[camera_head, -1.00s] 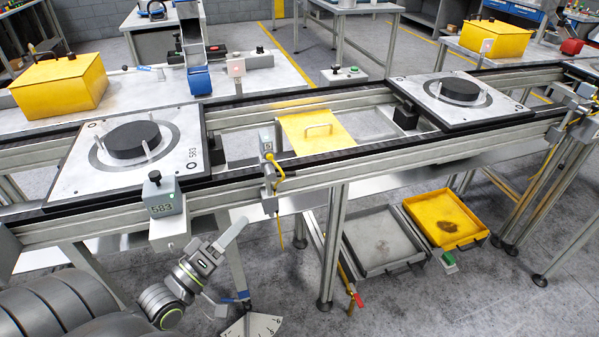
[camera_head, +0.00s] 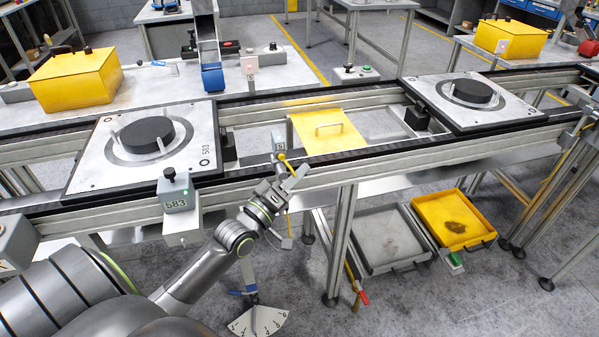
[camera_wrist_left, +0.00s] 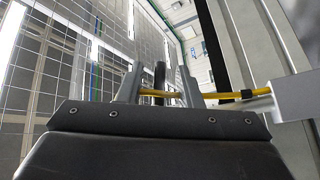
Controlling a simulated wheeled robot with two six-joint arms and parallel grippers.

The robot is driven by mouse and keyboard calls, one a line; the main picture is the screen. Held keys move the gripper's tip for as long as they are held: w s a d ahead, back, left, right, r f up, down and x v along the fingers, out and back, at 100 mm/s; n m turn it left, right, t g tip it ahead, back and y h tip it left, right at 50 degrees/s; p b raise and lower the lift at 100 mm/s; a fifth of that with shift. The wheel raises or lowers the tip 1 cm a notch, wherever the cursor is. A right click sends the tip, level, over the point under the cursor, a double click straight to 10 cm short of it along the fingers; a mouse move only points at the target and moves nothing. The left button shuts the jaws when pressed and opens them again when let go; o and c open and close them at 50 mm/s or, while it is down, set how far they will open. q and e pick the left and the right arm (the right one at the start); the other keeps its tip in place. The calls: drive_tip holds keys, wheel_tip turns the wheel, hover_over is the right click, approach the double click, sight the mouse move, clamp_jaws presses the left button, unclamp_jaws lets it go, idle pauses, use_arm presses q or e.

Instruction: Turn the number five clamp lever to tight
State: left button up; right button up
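A small grey block (camera_head: 279,141) with a mark that looks like a 5 stands on the conveyor's front rail. A yellow lever or cable (camera_head: 283,157) runs down from it toward my left gripper (camera_head: 288,183). In the left wrist view, the gripper (camera_wrist_left: 158,85) has its two fingers apart. The yellow rod (camera_wrist_left: 218,95) with a black collar crosses behind or between them, leading to a grey block (camera_wrist_left: 298,97) at right. I cannot tell whether the fingers touch it. Its lower end is hidden by the gripper. My right gripper is out of view.
A grey box marked 583 (camera_head: 176,192) sits on the rail left of the gripper. Pallets with black discs (camera_head: 88,178) (camera_head: 510,110) lie on the conveyor. A fan-shaped scale (camera_head: 258,320) hangs below. Grey (camera_head: 372,262) and yellow (camera_head: 430,205) trays stand under the conveyor.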

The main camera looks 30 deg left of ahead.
use_arm(q)
drive_tip(key=shift+w+r, duration=0.15)
drive_tip(key=shift+w, duration=0.4)
clamp_jaws()
